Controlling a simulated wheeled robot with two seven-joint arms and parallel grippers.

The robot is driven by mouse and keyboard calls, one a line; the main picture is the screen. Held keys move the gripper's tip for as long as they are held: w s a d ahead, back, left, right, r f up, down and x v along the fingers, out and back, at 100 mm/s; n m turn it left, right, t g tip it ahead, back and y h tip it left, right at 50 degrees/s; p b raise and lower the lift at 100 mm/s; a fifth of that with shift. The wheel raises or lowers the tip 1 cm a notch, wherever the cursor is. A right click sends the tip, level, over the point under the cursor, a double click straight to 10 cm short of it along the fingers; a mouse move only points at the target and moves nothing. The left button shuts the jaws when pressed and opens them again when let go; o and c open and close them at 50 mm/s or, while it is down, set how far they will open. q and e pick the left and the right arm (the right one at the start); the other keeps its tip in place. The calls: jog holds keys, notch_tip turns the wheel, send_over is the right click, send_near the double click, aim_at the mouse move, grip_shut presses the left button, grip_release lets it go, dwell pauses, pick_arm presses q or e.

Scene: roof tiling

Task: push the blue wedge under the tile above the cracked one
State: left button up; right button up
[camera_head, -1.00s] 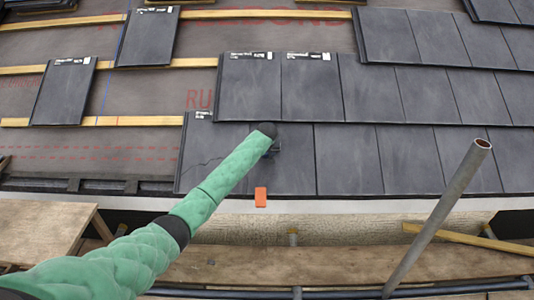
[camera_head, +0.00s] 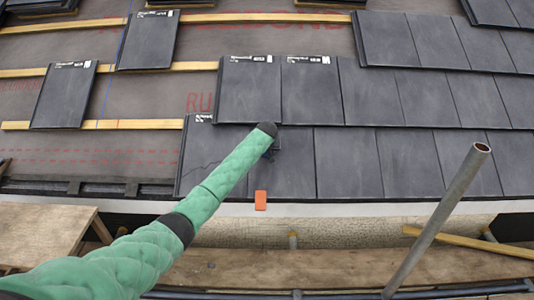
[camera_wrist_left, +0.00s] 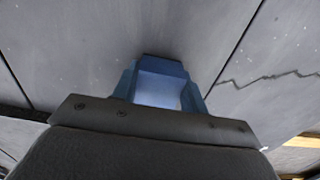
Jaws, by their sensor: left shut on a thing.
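The cracked tile (camera_head: 203,152) is at the left end of the bottom course; its crack also runs across the right of the left wrist view (camera_wrist_left: 265,78). The tile above it (camera_head: 249,90) overlaps the bottom course from the second course. My left gripper (camera_head: 268,146) is low over the bottom course, just below that tile's lower right corner. It is shut on the blue wedge (camera_wrist_left: 160,88), which points away from the gripper close to the tile surface. In the head view the wedge is mostly hidden by my wrist. I cannot tell whether its tip is under the tile. My right gripper is out of view.
An orange piece (camera_head: 261,200) sits at the eave below the bottom course. A grey scaffold pole (camera_head: 437,222) rises at the right. Loose tiles (camera_head: 63,95) lie on battens at the left. Wooden boards (camera_head: 330,265) run along below the eave.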

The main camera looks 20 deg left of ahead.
pick_arm(q)
jog(key=o, duration=1.5)
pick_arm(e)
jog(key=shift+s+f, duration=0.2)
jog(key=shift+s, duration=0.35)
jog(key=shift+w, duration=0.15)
